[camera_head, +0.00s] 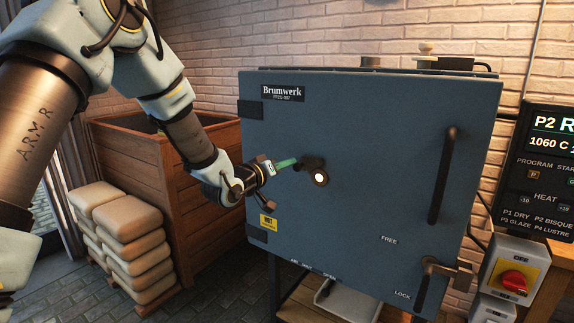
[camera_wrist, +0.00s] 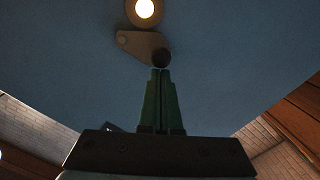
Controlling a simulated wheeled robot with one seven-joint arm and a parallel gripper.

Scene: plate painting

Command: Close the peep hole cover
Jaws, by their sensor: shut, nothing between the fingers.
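The kiln door (camera_head: 350,130) is blue-grey and fills the middle of the head view. Its peep hole (camera_head: 320,179) glows bright and is uncovered; it also shows at the top of the wrist view (camera_wrist: 145,9). The peep hole cover (camera_head: 310,162) is a small dark flap with a knob, swung to the side of the hole. In the wrist view the cover (camera_wrist: 136,43) lies just below the hole, its round dark knob at the lower right end. My gripper (camera_head: 294,162) has green fingers, shut and empty. In the wrist view its fingertips (camera_wrist: 160,72) are at the knob; contact is unclear.
A long vertical door handle (camera_head: 442,175) and a lower latch (camera_head: 430,280) are on the door's right side. A control panel (camera_head: 540,170) and red switch (camera_head: 515,281) stand further right. A wooden crate (camera_head: 185,190) and stacked bags (camera_head: 125,235) are at the left.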

